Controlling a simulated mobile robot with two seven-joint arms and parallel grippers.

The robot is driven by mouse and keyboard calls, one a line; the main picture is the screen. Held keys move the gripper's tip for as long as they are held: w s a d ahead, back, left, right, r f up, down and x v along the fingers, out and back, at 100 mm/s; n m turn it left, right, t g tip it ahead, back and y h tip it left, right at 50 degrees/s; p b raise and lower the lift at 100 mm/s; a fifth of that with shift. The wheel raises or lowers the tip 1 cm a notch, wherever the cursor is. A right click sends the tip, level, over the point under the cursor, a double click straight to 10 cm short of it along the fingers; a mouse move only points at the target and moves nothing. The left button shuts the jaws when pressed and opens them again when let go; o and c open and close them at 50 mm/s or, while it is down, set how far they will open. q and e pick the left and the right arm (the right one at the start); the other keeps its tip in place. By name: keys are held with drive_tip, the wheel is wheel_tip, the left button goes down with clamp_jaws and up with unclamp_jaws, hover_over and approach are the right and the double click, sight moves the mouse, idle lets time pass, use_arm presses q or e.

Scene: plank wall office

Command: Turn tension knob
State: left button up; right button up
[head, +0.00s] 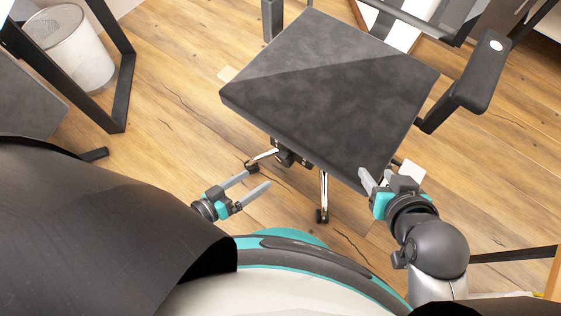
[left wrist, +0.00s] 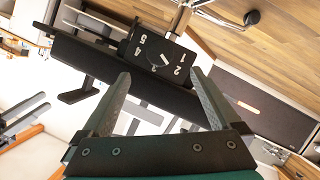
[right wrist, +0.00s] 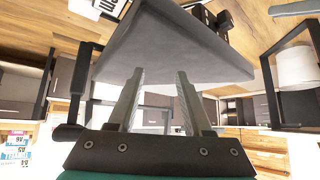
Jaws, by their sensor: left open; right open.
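The office chair's dark seat (head: 335,85) fills the middle of the head view. Its black under-seat mechanism (head: 287,155) shows below the near edge. In the left wrist view, a black block (left wrist: 158,52) with white numbers and a white pointer mark sits under the seat; it appears to be the tension knob. My left gripper (head: 258,180) is open and empty, low beside the chair's near left side. Its fingertips (left wrist: 160,76) point toward the block, apart from it. My right gripper (head: 376,173) is open and empty by the near right seat edge, fingers pointing at the seat (right wrist: 165,45).
An armrest (head: 483,75) stands at the right of the seat. Metal chair legs and casters (head: 322,214) lie near my left gripper. A waste bin (head: 75,45) and a black table frame (head: 125,85) are at the upper left. Wood floor (head: 165,130) left of the chair is clear.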

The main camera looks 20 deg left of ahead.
sight(282, 162)
use_arm(q)
drive_tip(key=shift+b+x, duration=1.1)
drive_tip(key=shift+x, duration=2.05)
drive_tip(key=shift+b+x, duration=0.6)
drive_tip(key=shift+x, duration=0.75)
drive_tip(key=shift+b+x, duration=0.45)
drive_tip(key=shift+x, duration=0.65)
use_arm(e)
drive_tip(key=a+r+t+y, duration=0.3)
drive_tip(key=a+t, duration=0.3)
drive_tip(key=t, duration=0.1)
drive_tip(key=shift+w+a+r+m+t+y, duration=0.15)
drive_tip(key=shift+w+a+m+t+y, duration=0.25)
drive_tip(key=shift+w, duration=0.05)
use_arm(q)
drive_tip(key=shift+c, duration=0.3)
drive_tip(key=c, duration=1.3)
